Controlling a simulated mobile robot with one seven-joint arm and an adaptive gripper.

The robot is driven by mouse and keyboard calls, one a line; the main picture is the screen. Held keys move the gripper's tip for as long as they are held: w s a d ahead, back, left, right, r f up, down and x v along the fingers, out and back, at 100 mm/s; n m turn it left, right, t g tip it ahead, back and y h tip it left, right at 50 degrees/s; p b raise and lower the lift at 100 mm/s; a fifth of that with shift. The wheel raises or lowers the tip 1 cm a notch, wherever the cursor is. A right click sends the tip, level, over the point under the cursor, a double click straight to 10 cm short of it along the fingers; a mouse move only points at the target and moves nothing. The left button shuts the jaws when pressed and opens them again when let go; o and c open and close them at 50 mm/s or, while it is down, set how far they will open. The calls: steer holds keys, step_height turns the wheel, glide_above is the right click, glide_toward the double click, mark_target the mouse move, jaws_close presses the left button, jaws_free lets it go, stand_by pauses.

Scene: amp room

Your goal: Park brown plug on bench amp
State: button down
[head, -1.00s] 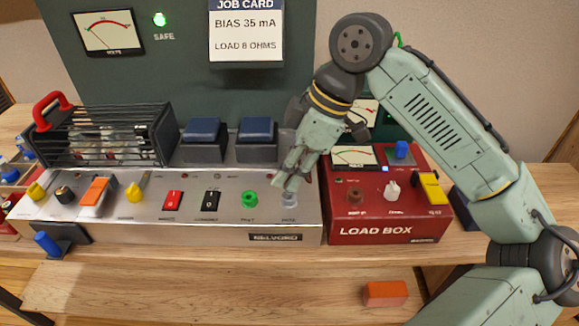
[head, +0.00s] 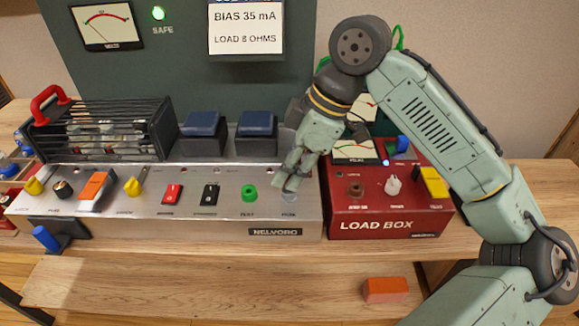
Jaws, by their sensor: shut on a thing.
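The bench amp (head: 150,220) is the long silver box with a row of switches and knobs. My gripper (head: 285,184) points down at the amp's right end, over a pale round fitting (head: 289,197) on its top panel. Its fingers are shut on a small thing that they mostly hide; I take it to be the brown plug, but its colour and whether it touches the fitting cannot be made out. A green round socket (head: 249,193) is just left of the fingers. A brown round fitting (head: 356,189) sits on the red load box (head: 388,222).
The load box stands close to the amp's right end. A black cage with a red handle (head: 50,101) and two blue-topped blocks (head: 201,124) stand behind the amp's panel. An orange block (head: 386,290) lies on the lower shelf. The bench front is mostly clear.

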steer(key=shift+f, duration=0.45)
stand_by(0.4)
steer(key=c, duration=1.4)
jaws_free()
steer(key=v, duration=1.2)
